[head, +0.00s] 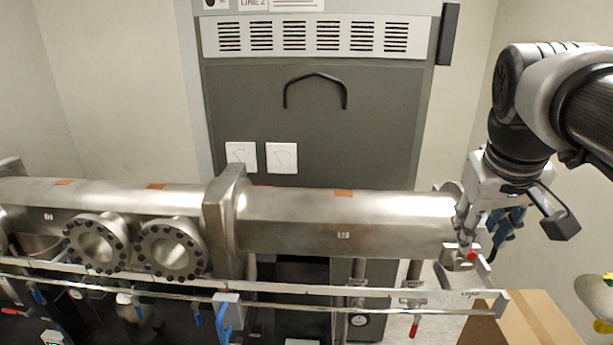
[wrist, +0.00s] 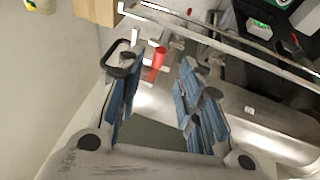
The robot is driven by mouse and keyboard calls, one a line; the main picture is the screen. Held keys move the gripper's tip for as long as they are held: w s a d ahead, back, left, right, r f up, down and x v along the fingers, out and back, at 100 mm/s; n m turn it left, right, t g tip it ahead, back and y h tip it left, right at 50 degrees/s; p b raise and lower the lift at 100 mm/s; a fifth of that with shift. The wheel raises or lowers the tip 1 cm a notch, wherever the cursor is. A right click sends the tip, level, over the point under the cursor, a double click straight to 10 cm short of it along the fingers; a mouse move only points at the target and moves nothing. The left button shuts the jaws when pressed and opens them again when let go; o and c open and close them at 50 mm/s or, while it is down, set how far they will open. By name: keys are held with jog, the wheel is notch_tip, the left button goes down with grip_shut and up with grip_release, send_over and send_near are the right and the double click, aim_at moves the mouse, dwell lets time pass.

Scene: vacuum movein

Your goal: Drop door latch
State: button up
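The steel chamber (head: 345,220) lies across the head view as a long horizontal cylinder. At its right end is a small fitting with a red tip (head: 471,255), most likely the door latch. In the wrist view the red grip (wrist: 157,62) stands out ahead of the fingers, in line with the gap between them. My gripper (head: 490,228) is at the chamber's right end, pointing down. In the wrist view its blue-padded fingers (wrist: 156,100) are apart with nothing between them. My gripper partly hides the chamber's end in the head view, so the door's state is unclear.
A metal rail (head: 300,290) runs along the front of the chamber. A cardboard box (head: 535,320) stands at the lower right, with a yellow-and-white object (head: 600,300) beside it. A grey-green cabinet (head: 315,120) stands behind. The floor left of the fingers in the wrist view is clear.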

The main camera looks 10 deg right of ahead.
aim_at(471, 254)
jog(key=x, duration=0.5)
jog(key=shift+w+d+f, duration=0.1)
jog(key=shift+w+f, duration=0.05)
jog(key=shift+f, duration=0.05)
jog(key=shift+c, duration=0.5)
grip_shut()
